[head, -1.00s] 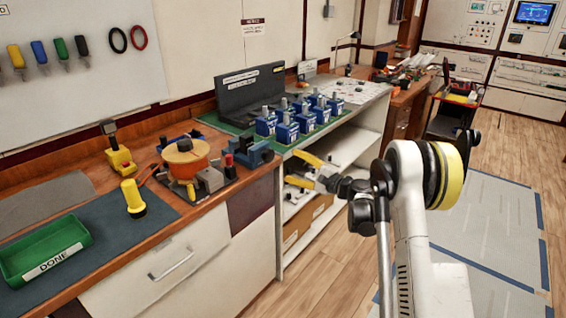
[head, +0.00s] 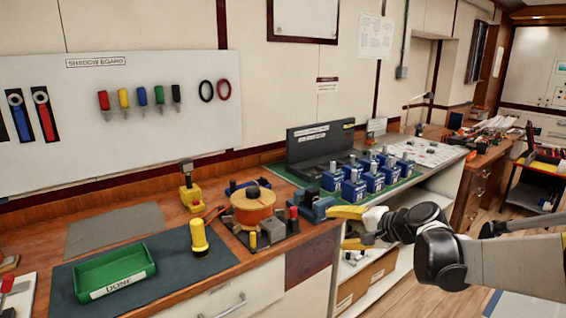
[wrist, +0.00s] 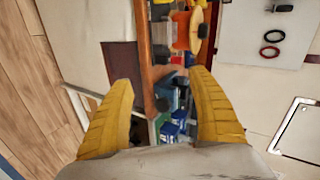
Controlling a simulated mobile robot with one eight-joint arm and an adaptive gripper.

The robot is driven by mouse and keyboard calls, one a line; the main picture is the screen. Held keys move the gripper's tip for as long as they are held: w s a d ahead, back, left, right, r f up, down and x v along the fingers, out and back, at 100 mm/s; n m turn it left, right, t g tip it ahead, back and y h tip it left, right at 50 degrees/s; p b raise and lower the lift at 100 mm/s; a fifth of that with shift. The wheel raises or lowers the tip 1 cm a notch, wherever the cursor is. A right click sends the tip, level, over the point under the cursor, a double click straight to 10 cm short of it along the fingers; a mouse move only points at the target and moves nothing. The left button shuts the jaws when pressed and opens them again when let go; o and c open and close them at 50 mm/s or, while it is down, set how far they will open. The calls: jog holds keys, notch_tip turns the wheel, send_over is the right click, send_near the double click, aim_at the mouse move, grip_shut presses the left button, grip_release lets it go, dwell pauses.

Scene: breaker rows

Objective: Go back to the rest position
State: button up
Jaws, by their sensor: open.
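My gripper (head: 346,228) has yellow fingers and is in front of the bench edge, right of the orange spool, in the head view. In the wrist view my gripper (wrist: 165,100) shows two yellow fingers spread wide with nothing held between them. Beyond the fingers the wrist view shows the wooden bench edge (wrist: 147,50) and blue breakers (wrist: 172,128). My arm reaches in from the right of the head view.
Several blue breakers (head: 354,190) stand in rows on a green mat beside a black rack (head: 318,146). An orange spool (head: 253,206), a yellow flashlight (head: 199,238) and a green DONE tray (head: 148,270) are on the bench. Shelves lie below the breakers.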

jog(key=s+d+f+n+g+h, duration=0.1)
jog(key=s+n+h, duration=0.2)
jog(key=s, duration=1.2)
jog(key=s+d+f+n+g+h, duration=0.1)
jog(key=s+n+h, duration=0.3)
jog(key=s, duration=1.2)
jog(key=shift+d+f+n+g, duration=0.3)
jog(key=shift+d+f+n, duration=0.25)
jog(key=shift+f+n, duration=0.35)
jog(key=shift+r, duration=0.1)
